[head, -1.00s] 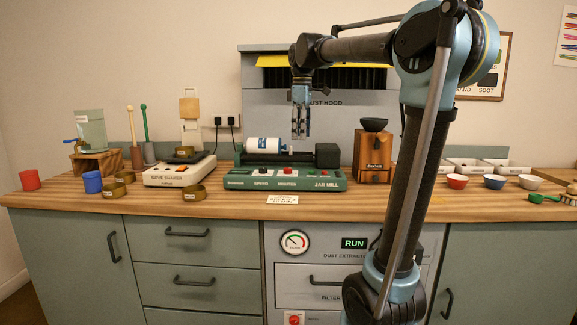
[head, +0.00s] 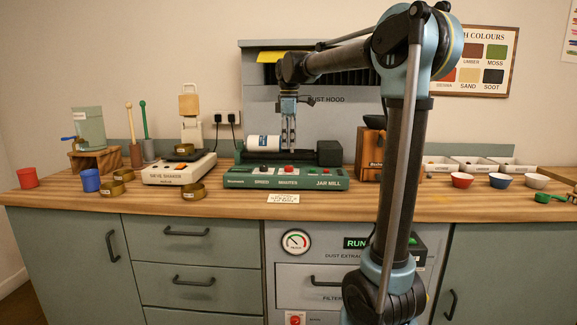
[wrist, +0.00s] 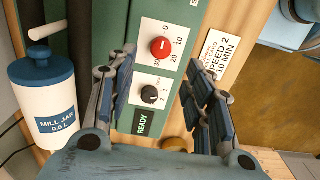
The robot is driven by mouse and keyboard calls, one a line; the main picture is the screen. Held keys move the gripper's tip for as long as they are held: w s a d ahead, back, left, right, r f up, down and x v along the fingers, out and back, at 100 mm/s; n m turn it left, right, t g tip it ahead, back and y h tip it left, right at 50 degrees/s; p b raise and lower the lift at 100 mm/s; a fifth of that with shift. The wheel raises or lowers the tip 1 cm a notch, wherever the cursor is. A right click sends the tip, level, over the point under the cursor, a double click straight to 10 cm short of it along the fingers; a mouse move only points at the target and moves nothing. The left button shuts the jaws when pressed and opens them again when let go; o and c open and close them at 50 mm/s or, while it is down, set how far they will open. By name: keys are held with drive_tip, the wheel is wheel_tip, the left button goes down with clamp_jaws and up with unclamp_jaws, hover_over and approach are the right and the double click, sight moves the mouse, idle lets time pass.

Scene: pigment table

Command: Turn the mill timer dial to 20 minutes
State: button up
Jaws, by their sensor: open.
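The jar mill (head: 240,180) is a green machine on the bench with a white mill jar (head: 263,143) lying on top. Its red minutes dial (head: 289,169) is on the front panel. In the wrist view the red dial (wrist: 161,47) has 10, 20 and 30 printed around it; its pale mark is too small to read surely. The black speed dial (wrist: 150,94) sits beside it. My gripper (head: 289,151) hangs fingers down above the dial. In the wrist view my gripper (wrist: 160,75) is open and empty, its fingers spread either side of the panel, apart from the dial.
A card (wrist: 217,58) reading speed 2, 10 min lies at the mill's front. A green READY display (wrist: 144,122) is beside the speed dial. The sieve shaker (head: 178,172) stands left of the mill, a wooden grinder (head: 368,155) right. Bench front is mostly clear.

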sight(289, 168)
wheel_tip(289, 168, down, 9)
drive_tip(key=shift+r, duration=0.1)
idle(0.3)
drive_tip(key=c, duration=1.1)
